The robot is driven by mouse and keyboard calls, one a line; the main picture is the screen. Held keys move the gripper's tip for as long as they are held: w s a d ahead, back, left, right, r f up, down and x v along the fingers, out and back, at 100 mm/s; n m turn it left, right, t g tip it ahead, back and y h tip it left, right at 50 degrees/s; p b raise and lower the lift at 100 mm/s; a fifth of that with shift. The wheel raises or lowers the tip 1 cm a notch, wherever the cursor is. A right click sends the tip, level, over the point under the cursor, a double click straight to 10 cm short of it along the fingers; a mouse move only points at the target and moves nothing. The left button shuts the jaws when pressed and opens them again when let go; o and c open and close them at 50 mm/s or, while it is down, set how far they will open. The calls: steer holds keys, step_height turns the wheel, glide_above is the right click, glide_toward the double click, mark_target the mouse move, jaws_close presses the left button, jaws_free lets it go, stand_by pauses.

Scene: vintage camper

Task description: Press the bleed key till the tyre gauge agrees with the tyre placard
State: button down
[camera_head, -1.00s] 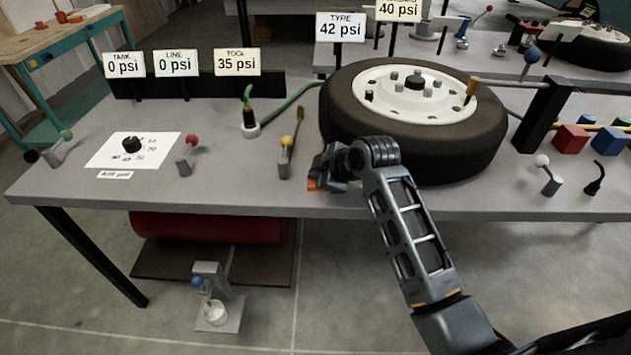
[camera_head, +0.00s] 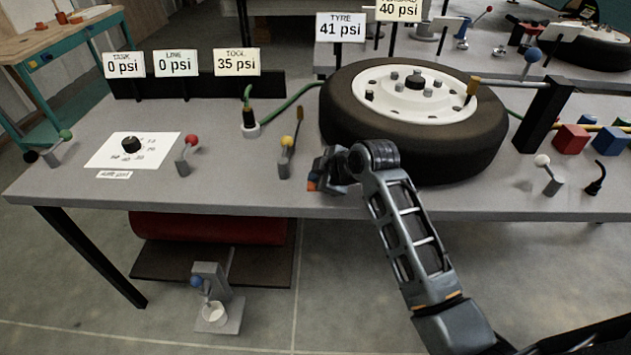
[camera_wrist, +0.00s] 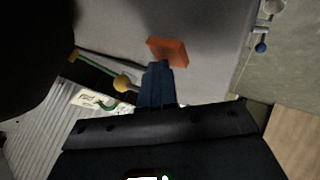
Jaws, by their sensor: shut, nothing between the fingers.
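The tyre gauge (camera_head: 340,28) reads 41 psi. The tyre placard (camera_head: 398,10), cut off at the top edge, reads 40 psi. The tyre (camera_head: 413,120) lies flat on the bench below them. An orange block (camera_wrist: 167,51), which I take to be the bleed key, sits on the bench top; a bit of orange (camera_head: 311,186) shows in the head view beside my gripper (camera_head: 318,178). My gripper is shut and empty. In the wrist view its blue fingertips (camera_wrist: 157,68) overlap the block's near edge; I cannot tell whether they touch.
A yellow-knobbed lever (camera_head: 286,150) stands left of my gripper, with a red-knobbed lever (camera_head: 187,150) and a dial card (camera_head: 133,150) further left. The tank gauge (camera_head: 124,64) and line gauge (camera_head: 177,63) read 0 psi; the tool gauge (camera_head: 237,61) reads 35 psi.

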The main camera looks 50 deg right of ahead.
steer(key=shift+r+p, duration=0.85)
steer(key=shift+r, duration=0.1)
step_height(320, 180, up, 5)
steer(key=p, duration=0.4)
steer(key=shift+d, duration=0.1)
stand_by(3.5)
